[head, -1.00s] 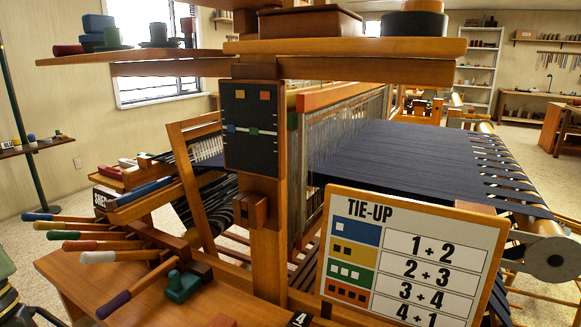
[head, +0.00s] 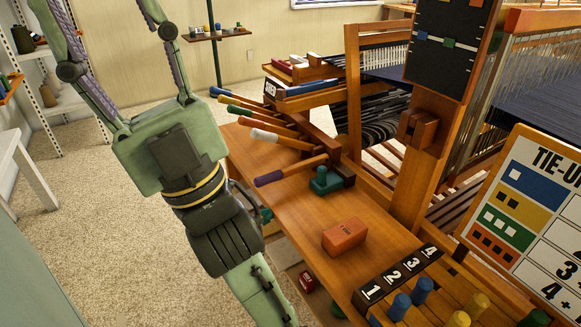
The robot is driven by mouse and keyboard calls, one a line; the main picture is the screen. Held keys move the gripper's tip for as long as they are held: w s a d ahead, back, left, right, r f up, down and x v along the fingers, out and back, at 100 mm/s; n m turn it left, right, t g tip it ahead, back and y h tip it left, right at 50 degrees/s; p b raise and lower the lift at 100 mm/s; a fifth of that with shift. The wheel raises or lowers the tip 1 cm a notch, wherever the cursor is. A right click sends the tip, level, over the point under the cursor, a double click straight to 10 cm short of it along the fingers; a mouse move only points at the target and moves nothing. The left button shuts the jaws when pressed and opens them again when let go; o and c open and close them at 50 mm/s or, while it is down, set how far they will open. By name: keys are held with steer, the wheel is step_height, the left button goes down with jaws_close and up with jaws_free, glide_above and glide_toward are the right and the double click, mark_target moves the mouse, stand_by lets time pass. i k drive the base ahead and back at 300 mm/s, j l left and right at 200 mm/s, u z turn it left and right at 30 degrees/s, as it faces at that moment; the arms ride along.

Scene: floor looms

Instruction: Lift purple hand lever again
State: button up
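The purple hand lever (head: 268,180) is the nearest in a row of hand levers on the left side of the loom. Its wooden shaft runs right toward the pivot block, and its purple grip points left over the wooden bench. No gripper touches it. My gripper (head: 106,35) is large and near the camera at upper left, its two jointed fingers spread wide and pointing up. The fingertips are cut off by the top edge, and nothing shows between the visible parts of the fingers. My dark wrist stands left of the purple grip, with a gap between them.
A teal block (head: 326,180) stands right of the purple lever. An orange block (head: 344,237) and numbered pegs (head: 400,305) are nearer. Open carpet (head: 90,220) lies left.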

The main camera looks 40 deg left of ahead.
mark_target(284, 172)
steer(key=u, duration=1)
steer(key=i+j+u, duration=0.1)
steer(key=u, duration=0.2)
steer(key=i+u, duration=0.3)
